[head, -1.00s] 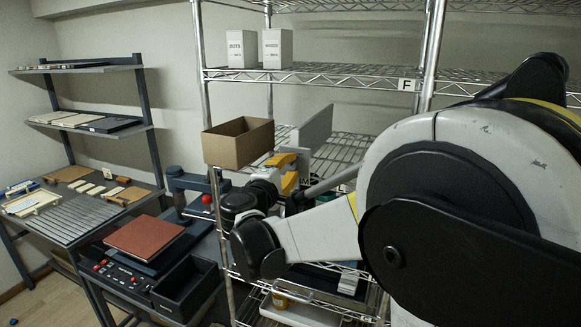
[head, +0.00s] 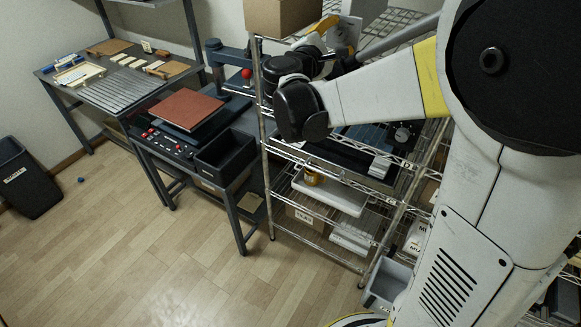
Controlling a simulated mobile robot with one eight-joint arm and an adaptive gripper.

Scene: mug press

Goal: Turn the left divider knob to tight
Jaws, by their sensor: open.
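I cannot pick out the left divider knob with certainty in the head view. A light upright panel (head: 363,8) at the top edge, on the wire rack, may be a divider, and it is mostly cut off. A small round silver knob (head: 402,134) shows on a dark unit on the rack's middle shelf, and I cannot tell if it belongs to a divider. My arm reaches in from the right, with its black joint (head: 300,110) in front of the rack.
A dark bench (head: 170,138) holds a press with a red-brown plate (head: 187,109) and an empty black bin (head: 224,156). A cardboard box (head: 282,14) sits high on the rack. A dark waste bin (head: 28,178) stands far left. The wooden floor (head: 150,262) in front is clear.

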